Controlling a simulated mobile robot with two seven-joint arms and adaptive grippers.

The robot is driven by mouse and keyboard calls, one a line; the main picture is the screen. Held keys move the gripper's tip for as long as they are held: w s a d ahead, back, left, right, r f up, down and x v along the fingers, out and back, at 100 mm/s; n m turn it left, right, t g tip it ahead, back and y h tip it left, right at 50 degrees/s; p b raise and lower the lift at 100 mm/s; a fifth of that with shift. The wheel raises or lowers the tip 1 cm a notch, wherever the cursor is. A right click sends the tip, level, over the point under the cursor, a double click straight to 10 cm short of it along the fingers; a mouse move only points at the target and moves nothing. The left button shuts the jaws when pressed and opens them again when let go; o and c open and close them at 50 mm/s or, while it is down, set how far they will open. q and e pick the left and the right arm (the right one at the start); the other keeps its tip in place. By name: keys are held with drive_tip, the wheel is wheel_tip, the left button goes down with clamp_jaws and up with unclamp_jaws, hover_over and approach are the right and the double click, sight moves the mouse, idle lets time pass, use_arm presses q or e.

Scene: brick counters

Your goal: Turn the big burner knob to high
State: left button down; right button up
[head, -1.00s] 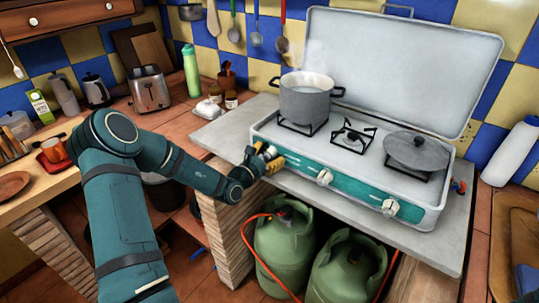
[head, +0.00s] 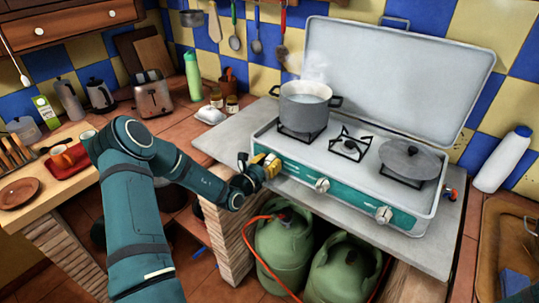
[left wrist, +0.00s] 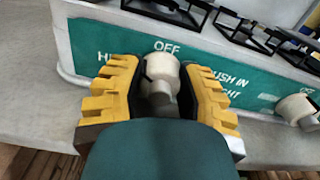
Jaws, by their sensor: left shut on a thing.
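The white stove knob (left wrist: 163,68) sits on the green front panel (left wrist: 100,40) between my left gripper's yellow fingers. My left gripper (head: 265,165) is shut on this leftmost knob, and it also shows in the left wrist view (left wrist: 162,80). "OFF" is printed above the knob, with "HI" partly visible to its left. The gripper hides the knob's lower part, and its exact setting is unclear. The camp stove (head: 340,150) stands on a grey counter, with a steaming pot (head: 304,108) on its left burner. My right gripper is out of view.
Two more knobs, a middle one (head: 322,185) and a right one (head: 384,214), are on the panel. Green gas bottles (head: 285,238) with an orange hose stand below. A toaster (head: 152,95) is on the left counter.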

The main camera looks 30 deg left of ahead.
use_arm(q)
drive_tip(key=n+p, duration=0.3)
drive_tip(key=shift+r, duration=0.25)
drive_tip(key=shift+w+a+f+n+p, duration=0.1)
drive_tip(key=shift+n+p, duration=0.95)
drive_tip(key=shift+n, duration=0.45)
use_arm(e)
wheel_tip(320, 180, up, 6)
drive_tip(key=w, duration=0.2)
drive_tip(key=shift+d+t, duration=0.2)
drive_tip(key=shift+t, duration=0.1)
use_arm(q)
drive_tip(key=c, duration=0.5)
unclamp_jaws()
drive_tip(key=shift+f, duration=0.15)
drive_tip(key=shift+c, duration=0.2)
